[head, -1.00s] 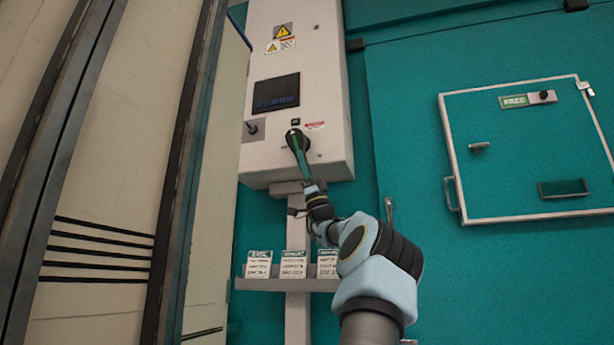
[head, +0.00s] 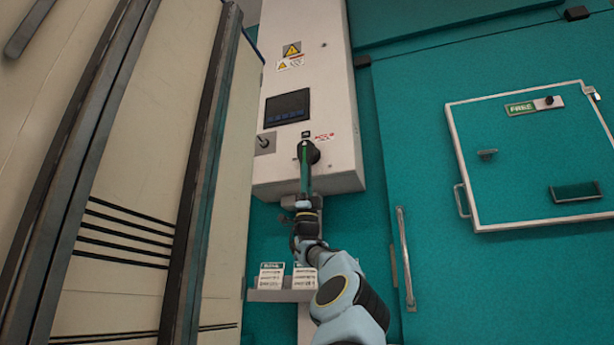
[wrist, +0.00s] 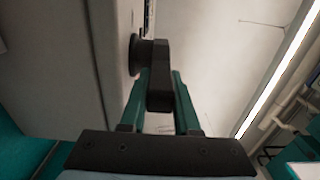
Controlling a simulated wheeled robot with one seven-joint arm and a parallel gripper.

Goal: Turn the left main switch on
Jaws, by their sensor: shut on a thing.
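The main switch (head: 308,152) is a black rotary knob low on the front of the pale control box (head: 340,110). In the head view its handle looks close to upright, with my gripper (head: 305,172) reaching it from below. In the wrist view the black knob (wrist: 158,75) stands out from the box face on the left. My gripper's green fingers (wrist: 160,95) are on either side of the knob's handle, shut on it. The fingers partly cover the handle in the head view, so its exact setting is hard to read.
A dark display (head: 287,107) and a small toggle (head: 264,142) are on the box. Label cards (head: 271,275) stand on a shelf below. A teal door with a framed hatch (head: 535,155) is at right. Cream panels (head: 130,180) stand close at left.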

